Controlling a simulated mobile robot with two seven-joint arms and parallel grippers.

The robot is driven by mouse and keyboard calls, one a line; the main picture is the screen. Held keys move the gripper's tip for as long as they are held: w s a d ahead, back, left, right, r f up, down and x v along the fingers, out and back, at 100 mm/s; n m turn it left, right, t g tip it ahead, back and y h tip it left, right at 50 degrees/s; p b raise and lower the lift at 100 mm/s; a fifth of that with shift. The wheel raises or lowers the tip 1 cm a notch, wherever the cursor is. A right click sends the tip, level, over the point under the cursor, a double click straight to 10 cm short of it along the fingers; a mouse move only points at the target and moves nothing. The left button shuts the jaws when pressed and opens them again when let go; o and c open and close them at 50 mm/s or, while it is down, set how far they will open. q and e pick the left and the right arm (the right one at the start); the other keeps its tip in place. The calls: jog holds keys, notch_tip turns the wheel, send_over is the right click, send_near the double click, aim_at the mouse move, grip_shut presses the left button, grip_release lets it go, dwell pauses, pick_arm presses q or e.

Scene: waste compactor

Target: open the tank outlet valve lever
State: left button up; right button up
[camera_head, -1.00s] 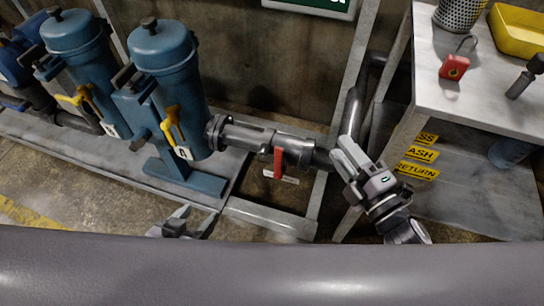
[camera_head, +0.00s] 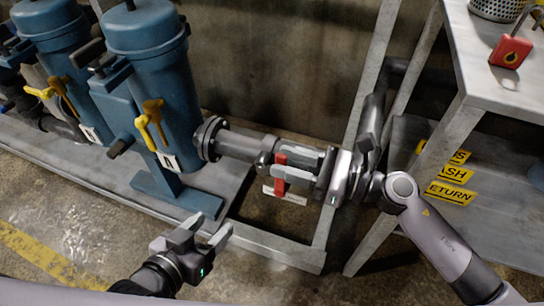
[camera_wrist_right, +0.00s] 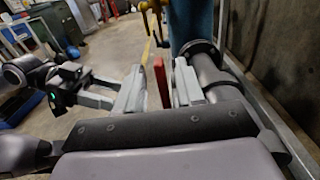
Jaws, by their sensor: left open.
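The red valve lever (camera_head: 279,187) hangs down from the dark outlet pipe (camera_head: 240,145), above a small white label. My right gripper (camera_head: 283,165) reaches it from the right, with one finger on each side of the lever. In the right wrist view the red lever (camera_wrist_right: 160,83) stands between the two fingers, with a gap visible on its left side. The right gripper looks open around it. My left gripper (camera_head: 214,224) is open and empty, low in front of the pipe frame, away from the lever.
Blue tanks (camera_head: 150,80) with yellow handles (camera_head: 152,120) stand at the left. A metal frame post (camera_head: 365,90) rises close behind my right gripper. At the right is a grey table (camera_head: 490,70) with a red tag (camera_head: 510,50). Open floor lies at the lower left.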

jog(key=x, duration=0.3)
jog(key=shift+w+a, duration=0.15)
jog(key=shift+a, duration=0.15)
